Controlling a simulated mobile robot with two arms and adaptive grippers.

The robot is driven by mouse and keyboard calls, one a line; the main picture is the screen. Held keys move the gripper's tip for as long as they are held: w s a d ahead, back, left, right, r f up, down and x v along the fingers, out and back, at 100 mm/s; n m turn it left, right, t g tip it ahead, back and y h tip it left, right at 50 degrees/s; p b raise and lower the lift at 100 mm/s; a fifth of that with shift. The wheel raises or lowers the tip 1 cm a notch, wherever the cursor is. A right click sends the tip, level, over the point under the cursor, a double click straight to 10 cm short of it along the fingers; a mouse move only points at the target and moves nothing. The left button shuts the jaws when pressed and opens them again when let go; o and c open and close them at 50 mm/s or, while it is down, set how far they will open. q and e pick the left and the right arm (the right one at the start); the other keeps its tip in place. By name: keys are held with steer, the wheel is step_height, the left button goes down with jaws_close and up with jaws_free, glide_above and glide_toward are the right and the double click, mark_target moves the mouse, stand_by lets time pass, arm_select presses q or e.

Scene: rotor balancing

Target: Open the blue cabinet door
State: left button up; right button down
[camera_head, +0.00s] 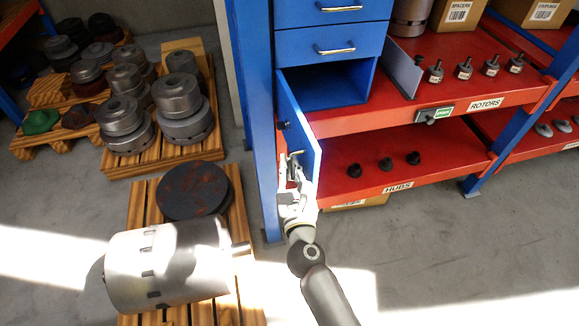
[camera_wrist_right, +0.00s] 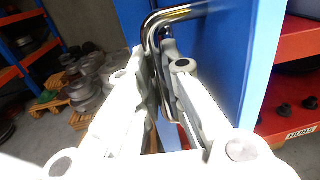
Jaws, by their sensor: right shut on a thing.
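The blue cabinet door (camera_head: 299,125) stands swung out from the blue cabinet (camera_head: 325,14), and part of the dark, empty-looking compartment (camera_head: 335,88) behind it shows. The door is also at the right in the right wrist view (camera_wrist_right: 232,60). Its metal handle (camera_wrist_right: 175,14) is a bent bar on the door's face. My right gripper (camera_head: 293,172) is at the outer part of the door, shut on the handle. In the right wrist view its fingers (camera_wrist_right: 158,60) are on both sides of the bar. My left gripper is not in view.
A blue shelf post (camera_head: 255,120) stands left of the door. Red shelves at the right hold small rotors (camera_head: 465,68) and black hubs (camera_head: 385,163). Pallets with metal parts (camera_head: 178,97) and a large cylinder (camera_head: 170,265) stand at the left. The floor at the lower right is clear.

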steer(key=c, duration=1.5)
jaws_free()
steer(key=shift+w, duration=0.1)
steer(key=shift+c, duration=0.2)
steer(key=s+d, duration=0.1)
steer(key=s, duration=1.1)
steer(key=shift+d, duration=0.3)
steer(key=s+d+f+n+g, duration=0.25)
steer(key=f+n, duration=0.55)
steer(key=f, duration=0.4)
steer(key=s+d+f+n+g+y, duration=0.1)
steer(key=s+f+n+g, duration=0.25)
steer(key=f+n, duration=0.55)
steer(key=s+d+f+n+g, duration=0.25)
steer(key=f+n, duration=0.35)
steer(key=f, duration=0.8)
steer(key=s+d+f+n+g+h, duration=0.1)
steer(key=s+d+f+n, duration=0.3)
steer(key=s, duration=0.4)
steer(key=s+d+f+n+g+h, duration=0.1)
steer(key=s+d+f+n+g, duration=0.3)
steer(key=s+d+f+n, duration=0.1)
steer(key=s+d+f+n+g+h, duration=0.1)
steer(key=s+d+f+n+g, duration=0.2)
steer(key=s+d+f+n, duration=0.2)
steer(key=s+d+f, duration=0.1)
steer(key=s+f, duration=0.2)
steer(key=s, duration=0.4)
steer(key=shift+d+f+h, duration=0.15)
steer(key=shift+d+h, duration=0.15)
